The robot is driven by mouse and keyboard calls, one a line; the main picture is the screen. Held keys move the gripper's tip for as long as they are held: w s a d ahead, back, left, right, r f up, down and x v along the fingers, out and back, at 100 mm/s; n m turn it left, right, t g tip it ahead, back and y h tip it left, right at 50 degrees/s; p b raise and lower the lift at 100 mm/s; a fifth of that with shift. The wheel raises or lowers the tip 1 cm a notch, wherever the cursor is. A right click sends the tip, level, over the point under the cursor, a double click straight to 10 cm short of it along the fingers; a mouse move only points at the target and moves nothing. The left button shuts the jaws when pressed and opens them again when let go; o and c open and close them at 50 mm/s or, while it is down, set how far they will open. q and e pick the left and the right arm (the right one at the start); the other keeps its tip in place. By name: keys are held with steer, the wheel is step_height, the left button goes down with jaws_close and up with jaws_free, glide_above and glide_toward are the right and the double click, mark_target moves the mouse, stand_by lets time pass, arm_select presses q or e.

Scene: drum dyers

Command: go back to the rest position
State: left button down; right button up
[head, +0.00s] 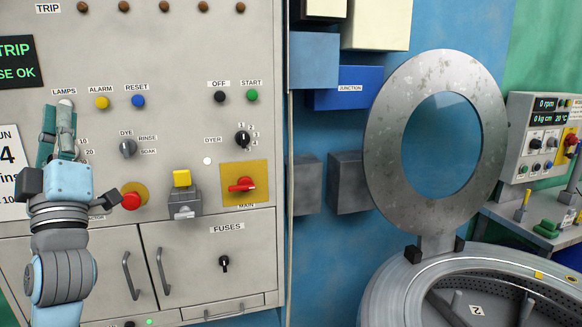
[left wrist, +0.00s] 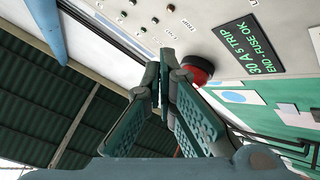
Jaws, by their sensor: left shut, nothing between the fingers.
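My left gripper (head: 66,128) is in front of the left part of the grey control panel (head: 195,60), with its fingers pointing up near the lamps label. In the left wrist view its green fingers (left wrist: 165,85) are together and hold nothing. A red lamp or button (left wrist: 199,70) shows just beyond the fingertips there; I cannot tell whether they touch it. My right gripper does not show in either view.
The panel carries a red emergency-type button (head: 131,200), a red main switch (head: 241,185), a dye knob (head: 128,148) and door handles. To the right stands a round drum (head: 400,285) with its ring lid (head: 385,150) raised. A small console (head: 535,150) is at far right.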

arm_select(q)
steer(key=w+a+f+m+g+h, duration=0.25)
steer(key=w+f+m+h, duration=0.55)
steer(key=w+f, duration=0.9)
step_height(320, 180, down, 37)
steer(key=s+d+m+g+h, duration=0.1)
steer(key=s+m+g, duration=0.2)
steer(key=m+g, duration=0.4)
steer(key=s+d+f+m+g+h, duration=0.1)
steer(key=s+d+f+g, duration=0.25)
steer(key=s+f, duration=1)
steer(key=s+d+f+g+h, duration=0.15)
steer(key=s+f+g, duration=0.25)
steer(key=s+f, duration=0.9)
steer(key=s+d+f+g, duration=0.2)
steer(key=s+f, duration=0.2)
steer(key=s, duration=0.5)
steer(key=s+d+f+g, duration=0.2)
steer(key=s+f, duration=0.2)
steer(key=s, duration=0.5)
steer(key=s+d+f+g, duration=0.1)
steer(key=s+f, duration=0.3)
steer(key=s, duration=0.6)
steer(key=shift+d+g, duration=0.4)
steer(key=shift+d, duration=0.2)
